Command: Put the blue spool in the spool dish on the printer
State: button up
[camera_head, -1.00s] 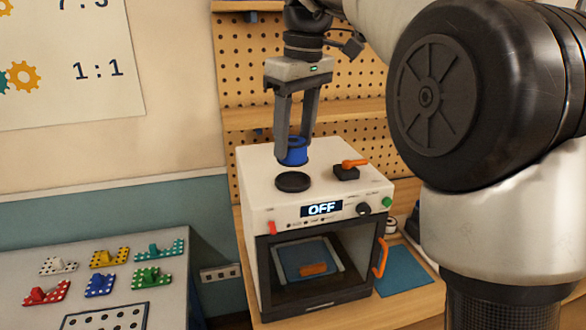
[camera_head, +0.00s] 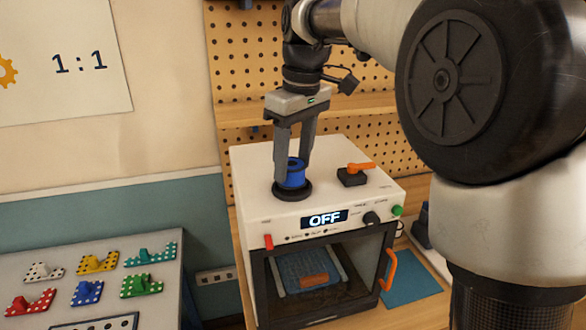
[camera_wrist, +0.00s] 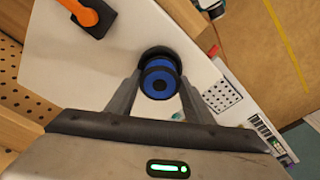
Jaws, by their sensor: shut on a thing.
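The blue spool (camera_head: 293,173) is upright between the two fingers of my gripper (camera_head: 290,178), which is shut on it. The black round spool dish (camera_head: 293,193) lies on top of the white printer (camera_head: 252,160), directly under the spool. The spool looks to be in or just over the dish; I cannot tell whether it touches the bottom. In the wrist view the blue spool (camera_wrist: 160,80) sits between the fingertips, and the dark dish (camera_wrist: 160,52) shows past its far edge, partly hidden by the spool.
An orange lever on a black block (camera_head: 353,176) stands on the printer top, right of the dish. The printer's front display (camera_head: 324,219) reads OFF. A table (camera_head: 60,265) with several coloured perforated pieces is at left. A pegboard (camera_head: 300,70) with shelves stands behind.

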jog(key=shift+f, duration=0.75)
jog(key=shift+f, duration=0.2)
jog(key=o, duration=1.1)
jog(key=shift+o, duration=0.2)
